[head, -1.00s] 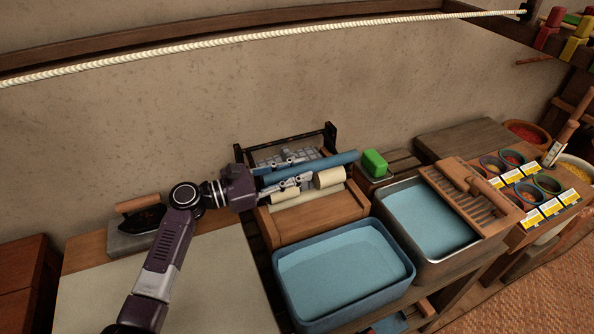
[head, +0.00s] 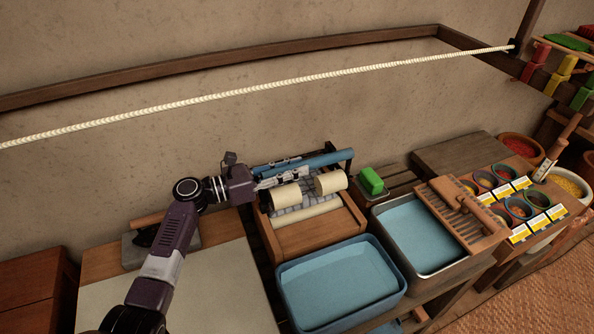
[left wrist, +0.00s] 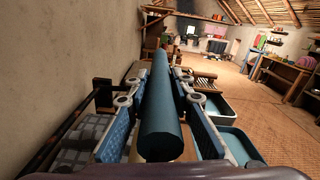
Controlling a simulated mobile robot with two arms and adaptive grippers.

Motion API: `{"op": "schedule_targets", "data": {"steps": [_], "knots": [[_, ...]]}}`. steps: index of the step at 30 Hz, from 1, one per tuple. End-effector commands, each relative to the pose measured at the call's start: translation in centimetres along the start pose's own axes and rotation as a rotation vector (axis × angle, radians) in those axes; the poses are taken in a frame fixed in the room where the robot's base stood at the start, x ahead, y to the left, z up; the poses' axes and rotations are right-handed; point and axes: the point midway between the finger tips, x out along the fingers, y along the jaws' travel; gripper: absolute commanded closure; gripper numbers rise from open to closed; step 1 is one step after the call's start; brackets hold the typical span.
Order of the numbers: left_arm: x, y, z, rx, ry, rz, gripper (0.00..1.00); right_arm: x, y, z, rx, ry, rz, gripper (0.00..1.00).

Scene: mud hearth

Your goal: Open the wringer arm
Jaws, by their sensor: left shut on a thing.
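The wringer (head: 312,238) is a wooden frame with cream rollers (head: 287,196) and dark metal posts, standing behind the blue basin. Its arm is a long blue bar (head: 332,160), raised toward the wall above the rollers. A gap shows between the upper rollers and the lower roller (head: 305,213). My left gripper (head: 292,172) is shut on the blue bar, reaching it from the left. In the left wrist view the bar (left wrist: 160,120) lies between both fingers (left wrist: 160,86). The fingers hide part of the bar in the head view. My right gripper is out of view.
A blue basin of water (head: 338,283) stands in front, and a metal tub (head: 425,268) with a wooden washboard (head: 462,215) is to the right. A green block (head: 371,181) sits behind. A rope (head: 230,93) spans the wall above. An iron (head: 147,236) is at left.

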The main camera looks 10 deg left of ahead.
Motion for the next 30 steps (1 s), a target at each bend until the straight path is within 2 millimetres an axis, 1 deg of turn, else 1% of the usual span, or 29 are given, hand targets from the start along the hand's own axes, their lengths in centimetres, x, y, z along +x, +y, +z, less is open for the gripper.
{"op": "schedule_targets", "data": {"steps": [1, 10, 18, 28, 29, 30], "knots": [[0.0, 0.5, 1.8, 0.012, -0.015, 0.005, 1.00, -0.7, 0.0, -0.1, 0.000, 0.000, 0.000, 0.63], [0.0, 1.9, 3.6, 0.016, -0.014, 0.005, 1.00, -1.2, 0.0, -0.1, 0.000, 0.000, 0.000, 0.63], [0.0, 2.4, 4.1, 0.016, -0.011, 0.006, 1.00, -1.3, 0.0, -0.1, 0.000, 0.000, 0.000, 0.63], [-0.1, 2.4, 4.0, 0.017, -0.009, 0.007, 1.00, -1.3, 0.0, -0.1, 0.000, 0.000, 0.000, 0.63], [-0.1, 2.5, 4.0, 0.017, -0.009, 0.007, 1.00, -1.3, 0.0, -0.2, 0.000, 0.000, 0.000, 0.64], [-0.1, 2.5, 4.0, 0.017, -0.009, 0.007, 1.00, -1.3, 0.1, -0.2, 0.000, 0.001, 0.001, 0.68]]}}
